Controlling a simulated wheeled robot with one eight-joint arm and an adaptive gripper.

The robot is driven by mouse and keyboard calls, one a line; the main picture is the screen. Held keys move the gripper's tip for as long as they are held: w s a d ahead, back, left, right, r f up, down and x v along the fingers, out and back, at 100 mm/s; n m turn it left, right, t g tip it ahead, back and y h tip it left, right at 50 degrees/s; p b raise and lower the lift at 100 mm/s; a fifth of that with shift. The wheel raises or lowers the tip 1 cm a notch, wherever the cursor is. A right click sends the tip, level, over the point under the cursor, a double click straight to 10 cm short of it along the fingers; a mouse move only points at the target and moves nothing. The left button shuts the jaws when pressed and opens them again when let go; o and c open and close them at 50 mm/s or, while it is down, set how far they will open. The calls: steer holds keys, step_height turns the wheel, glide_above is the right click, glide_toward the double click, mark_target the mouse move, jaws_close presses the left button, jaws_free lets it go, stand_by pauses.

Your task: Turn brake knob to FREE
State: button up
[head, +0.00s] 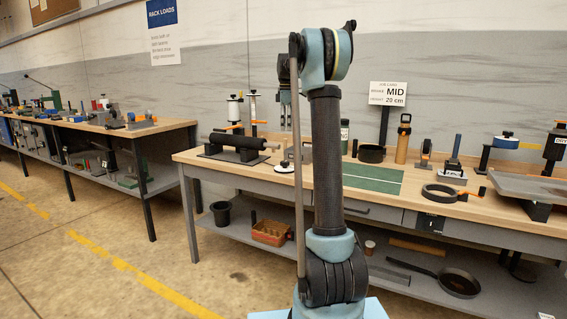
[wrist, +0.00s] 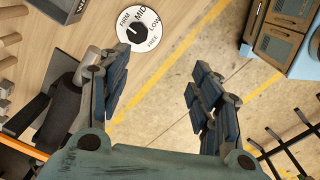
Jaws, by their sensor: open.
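The brake knob (wrist: 138,33) is a black round knob on a white dial (wrist: 153,24) lettered FIRM, MID, LOW and FREE, at the top of the wrist view. A small pale mark shows on its left side, towards FIRM, but I cannot tell its setting for certain. The dial also appears as a small white disc in the head view (head: 284,168), on the bench beside a dark roller. My gripper (wrist: 158,78) is open and empty, its blue-grey fingers wide apart. In the wrist picture the knob lies above the left finger, apart from it. My arm hides much of the head view's middle.
The dark roller (head: 238,146) stands on the wooden bench (head: 420,208) left of my arm. A job card (head: 387,94) reads MID and 20 cm. A green mat (head: 372,179), an orange bottle (head: 402,140) and a black ring (head: 440,192) are on the right. Floor is clear at left.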

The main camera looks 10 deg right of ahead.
steer(key=n, duration=0.1)
glide_above(285, 163)
steer(key=w, duration=0.2)
steer(key=f, duration=0.1)
steer(key=shift+n, duration=0.4)
steer(key=f, duration=1.7)
steer(key=shift+w+f, duration=0.25)
steer(key=c, duration=1.1)
steer(key=shift+o, duration=0.2)
steer(key=shift+a, duration=0.15)
